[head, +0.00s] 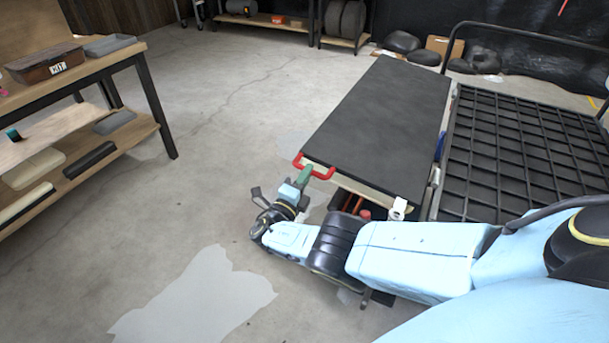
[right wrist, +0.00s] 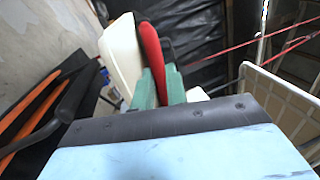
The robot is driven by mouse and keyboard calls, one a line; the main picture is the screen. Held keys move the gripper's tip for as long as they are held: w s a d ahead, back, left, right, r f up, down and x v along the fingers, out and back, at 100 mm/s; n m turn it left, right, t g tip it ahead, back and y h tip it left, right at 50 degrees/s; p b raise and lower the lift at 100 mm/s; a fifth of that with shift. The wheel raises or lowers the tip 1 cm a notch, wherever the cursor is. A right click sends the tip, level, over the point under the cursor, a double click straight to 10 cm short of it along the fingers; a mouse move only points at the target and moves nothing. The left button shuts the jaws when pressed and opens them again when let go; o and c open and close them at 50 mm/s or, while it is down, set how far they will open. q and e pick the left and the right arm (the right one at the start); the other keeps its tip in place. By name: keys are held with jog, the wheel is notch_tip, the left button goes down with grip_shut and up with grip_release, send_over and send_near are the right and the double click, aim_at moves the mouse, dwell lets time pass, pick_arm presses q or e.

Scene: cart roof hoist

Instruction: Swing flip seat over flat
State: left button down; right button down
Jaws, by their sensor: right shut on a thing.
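The flip seat (head: 385,125) is a flat black panel with a pale edge, lying about level beside the black grid rack in the head view. A red handle (head: 314,170) is fixed at its near left corner. My right gripper (head: 306,174) has green fingers and is at that handle, shut on it. In the right wrist view the red handle (right wrist: 151,55) stands between the green fingers (right wrist: 160,85), and the pale underside or edge of the seat (right wrist: 122,52) is to its left. My left gripper is not in view.
The black grid rack (head: 520,150) with a raised bar adjoins the seat on the right. Black bags (head: 402,42) lie at the back. The concrete floor between bench and seat is clear.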

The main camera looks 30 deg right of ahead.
jog(key=shift+s+d+f, duration=0.15)
jog(key=shift+d, duration=0.05)
jog(key=c, duration=1.4)
grip_release()
jog(key=shift+c, duration=0.2)
jog(key=shift+o, duration=0.2)
jog(key=shift+a, duration=0.1)
jog(key=shift+a, duration=0.1)
